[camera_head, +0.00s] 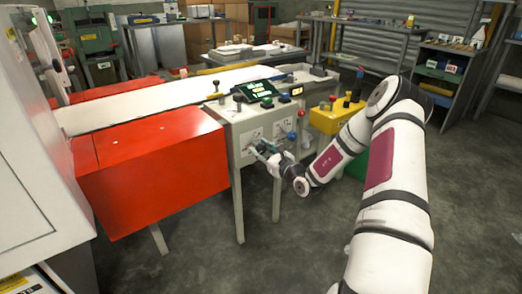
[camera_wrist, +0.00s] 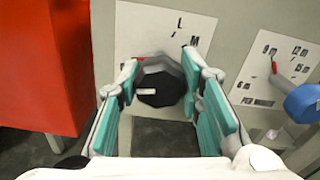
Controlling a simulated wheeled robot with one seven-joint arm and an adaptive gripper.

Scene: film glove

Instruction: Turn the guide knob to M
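The guide knob (camera_wrist: 160,84) is a black, many-sided knob in the wrist view, with a small white mark low on its face. It sits before a white label plate (camera_wrist: 150,30) that bears the letters L and M at its upper right; the rest of the plate's lettering is hidden. My gripper (camera_wrist: 161,80) has one teal-padded finger on each side of the knob, the tips close to its edges. I cannot tell whether they touch it. In the head view my gripper (camera_head: 262,150) is at the machine's front panel (camera_head: 246,138), and the knob is hidden.
A second label plate with numbers (camera_wrist: 270,68) and a blue-ended lever (camera_wrist: 302,101) are to the right. The red machine cover (camera_head: 160,165) stands at the left, and a yellow box (camera_head: 325,120) to the right. Open floor lies in front.

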